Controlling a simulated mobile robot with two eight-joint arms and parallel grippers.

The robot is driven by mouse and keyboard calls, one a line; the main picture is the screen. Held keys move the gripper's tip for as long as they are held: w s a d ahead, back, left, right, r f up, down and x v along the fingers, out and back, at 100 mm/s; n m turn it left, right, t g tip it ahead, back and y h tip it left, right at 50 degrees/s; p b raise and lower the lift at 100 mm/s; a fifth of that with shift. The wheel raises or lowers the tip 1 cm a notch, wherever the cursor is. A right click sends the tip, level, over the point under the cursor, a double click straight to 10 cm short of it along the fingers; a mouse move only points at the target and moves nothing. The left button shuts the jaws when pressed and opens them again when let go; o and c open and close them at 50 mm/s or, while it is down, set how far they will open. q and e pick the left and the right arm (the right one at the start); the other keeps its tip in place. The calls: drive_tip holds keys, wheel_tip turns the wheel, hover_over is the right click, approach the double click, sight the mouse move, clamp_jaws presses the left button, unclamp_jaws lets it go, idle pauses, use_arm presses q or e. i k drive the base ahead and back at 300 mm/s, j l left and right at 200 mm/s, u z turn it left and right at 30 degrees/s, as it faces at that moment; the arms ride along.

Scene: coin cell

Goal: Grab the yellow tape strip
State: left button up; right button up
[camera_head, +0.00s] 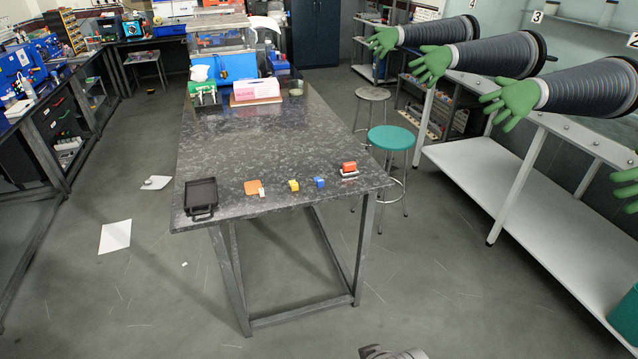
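A small yellow block-like piece (293,185), the only yellow thing in the row, lies near the front edge of the dark speckled table (240,135). It is too small to tell whether it is a tape strip. A blue piece (320,182) lies just right of it, and an orange pad (253,187) with a small white piece (262,192) lies to its left. A grey part, probably my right gripper (393,352), shows at the bottom edge, well away from the table; its fingers cannot be made out. My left gripper is not in view.
A black tray (201,193) sits at the table's front left corner, and a red-orange item (349,167) near the right corner. Boxes and a pink-labelled item (256,90) crowd the far end. A teal stool (391,137) stands right of the table. The table's middle is clear.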

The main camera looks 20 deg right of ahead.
sight(294, 185)
drive_tip(key=i+j+z, duration=0.15)
drive_tip(key=i+j, duration=0.8)
drive_tip(key=i, duration=0.15)
